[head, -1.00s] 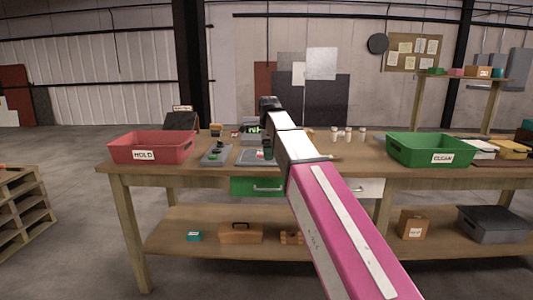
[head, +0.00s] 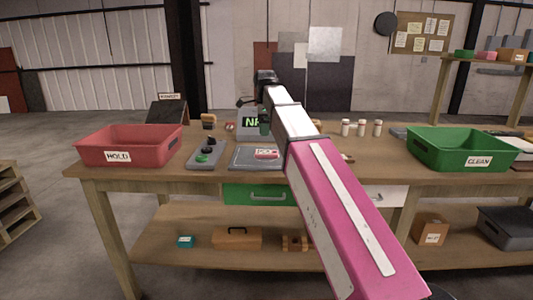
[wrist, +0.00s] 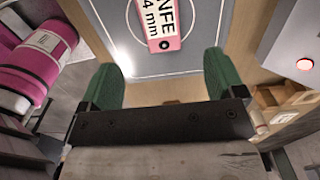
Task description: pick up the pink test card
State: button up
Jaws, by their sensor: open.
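The pink test card (wrist: 158,24) shows at the top of the wrist view, with black lettering that includes "4 mm" and a dark hole near its lower end. It lies on a grey plate (wrist: 205,30) with a white outline. In the head view the card (head: 266,154) is small and lies on the same plate (head: 241,163) at the bench's front. My gripper (wrist: 163,72) is open, its two green fingers apart with nothing between them. The card is beyond the fingertips in the wrist view. In the head view my gripper (head: 265,123) is partly hidden by my arm.
A red HOLD bin (head: 128,142) stands left on the wooden bench, and a green CLEAN bin (head: 455,148) stands right. A grey control box (head: 206,153) is left of the plate. A screen device (head: 249,122) stands behind. Several small bottles (head: 361,128) stand right of my arm.

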aim_at(264, 152)
notch_tip(264, 152, down, 10)
jog(key=shift+a+f, duration=0.1)
jog(key=shift+a, duration=0.05)
dwell(0.5)
jog(key=c, duration=1.1)
